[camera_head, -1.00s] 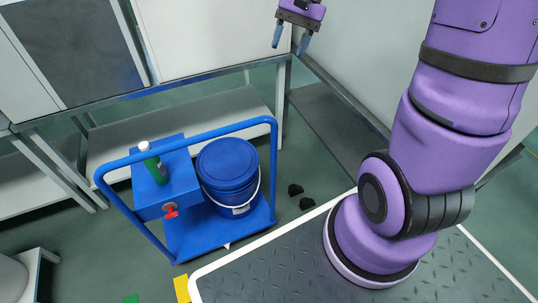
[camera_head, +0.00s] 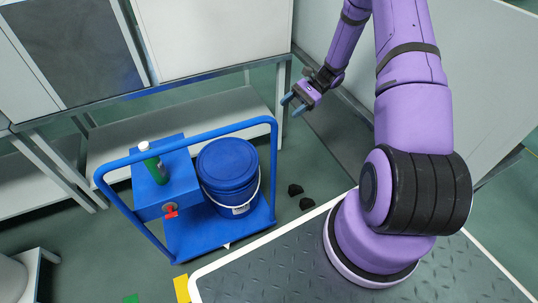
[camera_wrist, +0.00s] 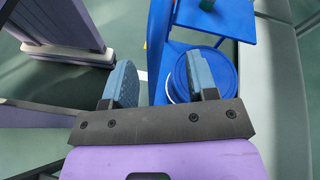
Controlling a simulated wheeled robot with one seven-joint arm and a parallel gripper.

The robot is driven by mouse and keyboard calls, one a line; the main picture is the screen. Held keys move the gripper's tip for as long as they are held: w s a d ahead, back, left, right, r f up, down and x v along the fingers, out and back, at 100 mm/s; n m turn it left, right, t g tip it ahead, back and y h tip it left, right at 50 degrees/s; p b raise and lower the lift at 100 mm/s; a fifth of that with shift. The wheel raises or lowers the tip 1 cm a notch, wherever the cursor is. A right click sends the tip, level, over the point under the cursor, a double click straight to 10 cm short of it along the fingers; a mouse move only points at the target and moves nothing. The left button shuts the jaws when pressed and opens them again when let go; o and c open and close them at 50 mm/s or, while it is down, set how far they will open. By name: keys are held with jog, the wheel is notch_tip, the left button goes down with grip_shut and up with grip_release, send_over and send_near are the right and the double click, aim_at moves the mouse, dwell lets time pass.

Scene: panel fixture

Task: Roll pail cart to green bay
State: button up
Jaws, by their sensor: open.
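The blue pail cart (camera_head: 190,237) stands on the floor left of my base, its tubular push handle (camera_head: 200,134) facing my side. In the wrist view, the pail (camera_wrist: 222,68) and cart frame (camera_wrist: 158,35) show beyond the open fingers. A small green patch (camera_head: 131,299) shows at the bottom edge; whether it marks the green bay is unclear.
Grey benches (camera_head: 120,145) stand behind the cart. Two dark lumps (camera_head: 295,190) lie on the floor right of it. A yellow patch (camera_head: 181,289) lies in front.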

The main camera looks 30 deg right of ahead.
jog(key=s+d+f+m+t+y, duration=0.1)
jog(key=s+f+m+t+y, duration=0.2)
jog(key=f, duration=0.7)
jog(key=s+f+m+t+y, duration=0.1)
jog(key=f+m+t, duration=0.25)
jog(key=f, duration=0.55)
jog(key=x, duration=1)
jog(key=shift+w+a+f+m, duration=0.15)
jog(key=shift+a+f+m, duration=0.1)
jog(key=shift+f+m, duration=0.1)
grip_shut()
